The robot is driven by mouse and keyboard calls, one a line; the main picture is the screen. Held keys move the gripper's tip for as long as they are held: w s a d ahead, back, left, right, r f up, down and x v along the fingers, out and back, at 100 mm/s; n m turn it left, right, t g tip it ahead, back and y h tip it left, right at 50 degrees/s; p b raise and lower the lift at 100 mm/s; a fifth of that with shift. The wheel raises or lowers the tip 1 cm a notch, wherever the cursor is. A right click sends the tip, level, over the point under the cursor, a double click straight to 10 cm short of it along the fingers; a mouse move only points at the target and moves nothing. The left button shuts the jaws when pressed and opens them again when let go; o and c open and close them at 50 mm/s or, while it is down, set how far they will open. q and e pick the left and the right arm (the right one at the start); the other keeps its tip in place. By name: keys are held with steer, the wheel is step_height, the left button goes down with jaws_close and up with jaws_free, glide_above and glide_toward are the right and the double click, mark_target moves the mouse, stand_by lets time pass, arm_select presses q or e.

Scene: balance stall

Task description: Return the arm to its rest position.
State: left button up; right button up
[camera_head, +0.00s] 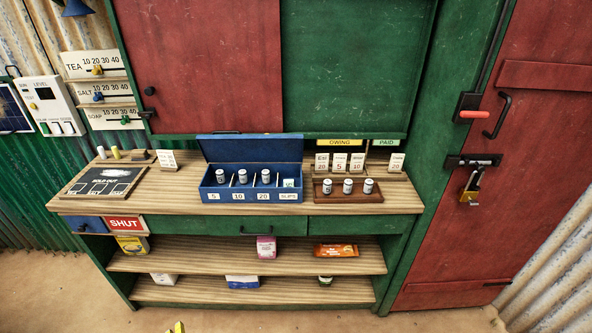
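Neither of my grippers can be made out in the head view. A small yellow piece (178,327) shows at the bottom edge, cut off by the frame; I cannot tell what it is. The blue cash box (245,196) stands open on the wooden counter (185,194), with its lid raised. White cylinders stand in its compartments labelled 5, 10 and 20, and slips lie in the right one. Three similar cylinders (347,187) stand in a row on a brown tray (347,199) to the right.
A sold-out board (103,181) lies at the counter's left. Small cards stand under the OWING (340,142) and PAID (385,142) signs. Packets sit on the shelves below. A red door (490,220) with a padlock (470,188) is at right. Price sliders (97,70) hang upper left.

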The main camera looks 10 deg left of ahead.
arm_select(q)
steer(key=s+d+f+g+h, duration=0.1)
steer(key=s+d+f, duration=0.15)
steer(key=f, duration=1.25)
steer(key=s+d+f+g+h, duration=0.1)
steer(key=d+f+g+h, duration=0.15)
steer(key=f, duration=1.25)
steer(key=s+f+n+g, duration=0.2)
steer(key=s+f+n, duration=0.1)
steer(key=s+f, duration=1.6)
steer(key=s+h, duration=0.1)
steer(key=s, duration=0.1)
steer(key=shift+s+f, duration=0.15)
steer(key=shift+s, duration=0.2)
